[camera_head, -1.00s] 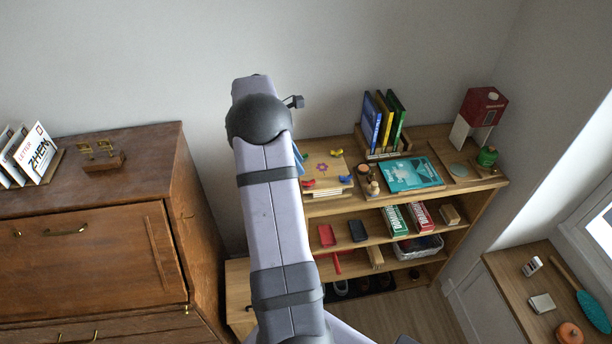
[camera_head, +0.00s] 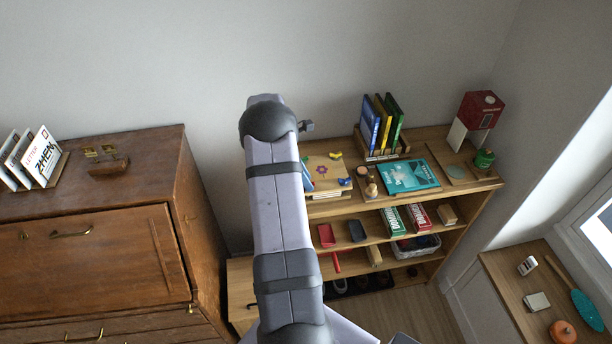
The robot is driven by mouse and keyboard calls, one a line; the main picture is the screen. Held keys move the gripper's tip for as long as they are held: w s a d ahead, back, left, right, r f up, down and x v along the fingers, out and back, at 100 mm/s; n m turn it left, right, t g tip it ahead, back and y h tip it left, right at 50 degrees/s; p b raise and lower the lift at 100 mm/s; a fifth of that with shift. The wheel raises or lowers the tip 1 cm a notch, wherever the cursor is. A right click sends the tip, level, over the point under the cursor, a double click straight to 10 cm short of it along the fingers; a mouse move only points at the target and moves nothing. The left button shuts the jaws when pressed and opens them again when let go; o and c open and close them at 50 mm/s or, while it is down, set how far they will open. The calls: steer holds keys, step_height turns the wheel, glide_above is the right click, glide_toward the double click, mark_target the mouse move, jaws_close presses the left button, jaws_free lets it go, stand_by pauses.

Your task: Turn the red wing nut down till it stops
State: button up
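A light wooden board with a purple flower picture (camera_head: 318,161) lies on the top of the shelf unit, just right of my arm. A yellow wing nut (camera_head: 335,155) is at its back edge and a blue wing nut (camera_head: 345,181) at its front right. The red wing nut is not visible; my arm covers the board's left part. A small blue piece (camera_head: 307,180) shows beside my arm over the board and may be part of my gripper. The gripper's fingers are hidden behind the arm, so their opening and any contact are not visible.
Right of the board are small wooden pieces (camera_head: 371,187), a teal book (camera_head: 408,175) and upright books (camera_head: 382,122). A red and white box (camera_head: 475,118) stands at the far right. A brown cabinet (camera_head: 90,245) is at left. Bare wall lies behind.

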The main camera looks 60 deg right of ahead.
steer(key=shift+d+f, duration=0.1)
steer(key=shift+f, duration=0.15)
jaws_close()
steer(key=m+y+b, duration=0.1)
steer(key=m+b, duration=0.1)
steer(key=m, duration=0.1)
steer(key=shift+d+f+m+g, duration=0.1)
steer(key=shift+d+m+g, duration=0.05)
steer(key=shift+m+g, duration=0.2)
steer(key=m+y, duration=0.1)
steer(key=m, duration=0.1)
steer(key=shift+d+m+b, duration=0.1)
steer(key=shift+m+b, duration=0.25)
steer(key=shift+b, duration=0.05)
steer(key=m+y, duration=0.1)
steer(key=m, duration=0.3)
steer(key=shift+d+g+y, duration=0.1)
steer(key=shift+g+y, duration=0.15)
steer(key=shift+y, duration=0.15)
steer(key=shift+r+m+y, duration=0.2)
steer(key=shift+m+y, duration=0.1)
steer(key=shift+m, duration=0.7)
